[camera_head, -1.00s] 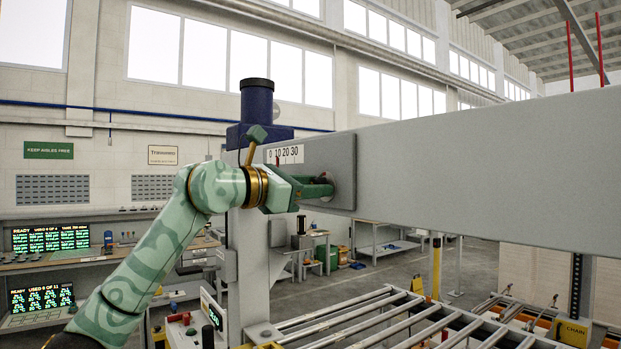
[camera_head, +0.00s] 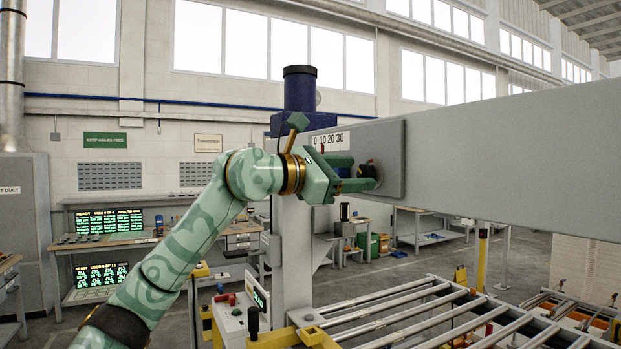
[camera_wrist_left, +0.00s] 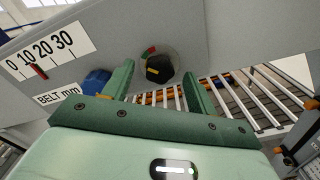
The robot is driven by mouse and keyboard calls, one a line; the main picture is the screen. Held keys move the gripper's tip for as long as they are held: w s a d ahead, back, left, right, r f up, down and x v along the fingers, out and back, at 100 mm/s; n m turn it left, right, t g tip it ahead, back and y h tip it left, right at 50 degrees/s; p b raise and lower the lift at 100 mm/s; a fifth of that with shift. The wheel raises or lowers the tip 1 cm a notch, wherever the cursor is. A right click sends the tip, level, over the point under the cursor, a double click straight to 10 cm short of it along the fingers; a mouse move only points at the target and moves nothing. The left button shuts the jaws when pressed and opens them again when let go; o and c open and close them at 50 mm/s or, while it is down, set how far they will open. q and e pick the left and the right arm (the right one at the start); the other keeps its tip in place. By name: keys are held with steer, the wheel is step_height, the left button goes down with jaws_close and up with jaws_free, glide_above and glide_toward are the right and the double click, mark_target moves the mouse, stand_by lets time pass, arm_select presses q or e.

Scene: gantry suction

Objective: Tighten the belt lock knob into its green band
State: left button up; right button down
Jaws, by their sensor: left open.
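The belt lock knob (camera_wrist_left: 160,72) is a dark, round knob in a recess of the grey panel (camera_wrist_left: 105,40). In the head view the dark knob (camera_head: 367,170) shows partly at the panel's face. Small red and green marks (camera_wrist_left: 150,50) show just above the knob; how the knob sits against the green band is too small to tell. My left gripper (camera_head: 356,172) is open, its two green fingers on either side of the knob's line. In the wrist view its fingertips (camera_wrist_left: 157,66) flank the knob with gaps. My right gripper is not in view.
A belt scale (camera_wrist_left: 45,55) marked 0 to 30 has a red pointer near 10. A dark blue motor (camera_head: 300,90) stands behind the panel. A long grey beam (camera_head: 510,160) extends right above a roller conveyor (camera_head: 400,310). A control box (camera_head: 235,318) stands below my forearm.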

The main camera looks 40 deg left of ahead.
arm_select(q)
steer(key=b+v, duration=0.4)
steer(key=v, duration=1)
steer(key=shift+s+b, duration=0.25)
steer(key=shift+b, duration=0.05)
steer(key=shift+a, duration=0.15)
steer(key=w+d+n+p, duration=0.1)
steer(key=w, duration=0.3)
steer(key=w+d+n+p, duration=0.2)
steer(key=w, duration=0.3)
steer(key=w+d+n+p, duration=0.1)
steer(key=w+d, duration=0.1)
steer(key=w, duration=0.2)
steer(key=shift+w+d+f, duration=0.15)
steer(key=shift+w+d, duration=0.05)
steer(key=shift+w, duration=0.1)
steer(key=shift+w+d+f+p, duration=0.15)
steer(key=shift+w+d+p, duration=0.15)
steer(key=shift+w, duration=0.4)
